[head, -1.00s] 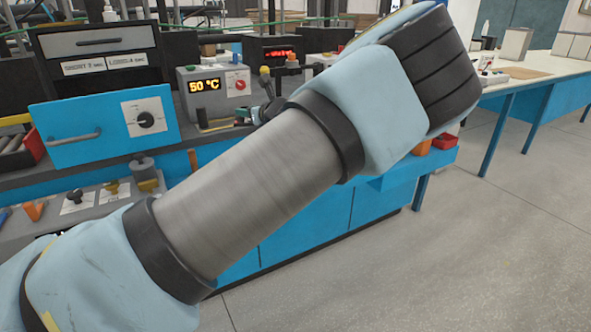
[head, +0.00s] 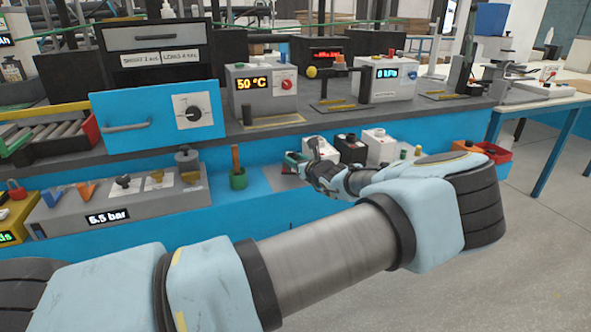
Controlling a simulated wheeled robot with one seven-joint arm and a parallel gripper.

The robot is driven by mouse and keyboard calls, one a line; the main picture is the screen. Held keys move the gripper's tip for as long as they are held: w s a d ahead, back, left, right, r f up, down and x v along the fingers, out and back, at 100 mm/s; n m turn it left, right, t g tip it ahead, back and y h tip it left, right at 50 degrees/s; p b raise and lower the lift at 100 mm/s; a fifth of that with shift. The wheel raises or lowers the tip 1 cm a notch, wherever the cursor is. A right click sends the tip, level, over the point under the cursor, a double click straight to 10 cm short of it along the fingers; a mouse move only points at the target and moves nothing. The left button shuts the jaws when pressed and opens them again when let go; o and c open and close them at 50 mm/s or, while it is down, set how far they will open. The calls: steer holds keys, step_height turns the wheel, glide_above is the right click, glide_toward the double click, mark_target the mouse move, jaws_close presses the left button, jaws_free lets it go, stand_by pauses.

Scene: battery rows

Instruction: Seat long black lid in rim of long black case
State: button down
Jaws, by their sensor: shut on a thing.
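My gripper (head: 296,160) is low in front of the blue lower shelf, at the far end of my arm. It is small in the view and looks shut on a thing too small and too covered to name. A dark box (head: 351,148) stands right behind and to the right of it, between two white boxes. I cannot tell whether this is the long black case. I cannot make out the long black lid. My wrist hides part of the shelf.
A white box (head: 380,146) stands right of the dark box, and another white box (head: 326,150) left of it. A green holder with an orange stick (head: 237,178) is left of my gripper. The grey 6.5 bar panel (head: 120,203) is further left. Red bins (head: 497,153) are at right.

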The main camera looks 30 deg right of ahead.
mark_target(295, 178)
steer(key=shift+f, duration=1.85)
steer(key=shift+c, duration=2.2)
jaws_free()
steer(key=shift+f, duration=0.1)
